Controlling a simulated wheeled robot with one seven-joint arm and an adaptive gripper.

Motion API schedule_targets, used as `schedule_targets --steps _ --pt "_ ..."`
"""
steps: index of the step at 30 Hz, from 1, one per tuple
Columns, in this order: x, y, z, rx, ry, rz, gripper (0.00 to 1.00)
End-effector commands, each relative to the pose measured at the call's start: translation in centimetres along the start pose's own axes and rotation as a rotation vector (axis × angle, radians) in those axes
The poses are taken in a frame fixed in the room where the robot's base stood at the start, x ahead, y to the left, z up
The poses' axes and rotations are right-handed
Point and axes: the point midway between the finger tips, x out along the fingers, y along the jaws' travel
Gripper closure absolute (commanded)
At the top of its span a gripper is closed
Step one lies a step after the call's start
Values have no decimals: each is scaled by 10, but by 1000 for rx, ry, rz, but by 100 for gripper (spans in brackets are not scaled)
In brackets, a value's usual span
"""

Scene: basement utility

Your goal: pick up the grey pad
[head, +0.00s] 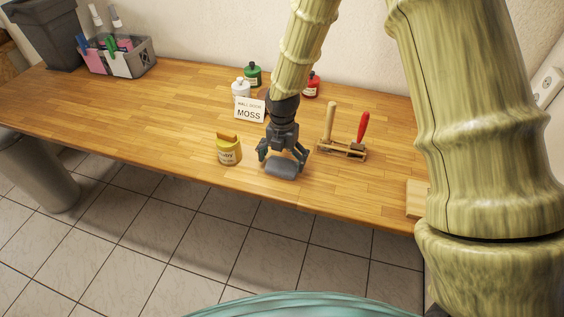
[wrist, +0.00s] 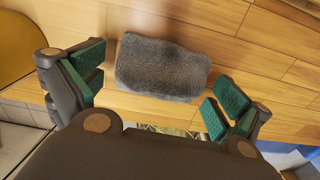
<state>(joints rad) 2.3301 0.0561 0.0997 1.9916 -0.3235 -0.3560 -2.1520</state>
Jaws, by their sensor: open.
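The grey pad (head: 282,167) lies on the wooden table near its front edge. It looks like a small rounded rectangular block with a fuzzy surface. My gripper (head: 283,160) is open just above and around the pad, with a finger toward each end. In the wrist view the pad (wrist: 163,68) sits between and slightly beyond the green-padded fingertips of my gripper (wrist: 157,90). There are gaps on both sides, and neither finger clearly touches it.
A wooden rack with a red-handled tool (head: 362,128) is to the right. A MOSS sign (head: 249,111) and several bottles stand behind. A grey caddy (head: 128,58) is far left. The table's front edge (head: 250,181) is near.

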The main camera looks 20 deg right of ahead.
Motion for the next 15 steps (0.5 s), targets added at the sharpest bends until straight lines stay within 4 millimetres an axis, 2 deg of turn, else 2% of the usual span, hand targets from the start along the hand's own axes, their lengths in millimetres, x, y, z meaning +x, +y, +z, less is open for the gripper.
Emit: schedule_targets --steps 12,15 --pt "8 0 0 -1 -1 0 0" --pt "8 0 0 0 -1 0 18"
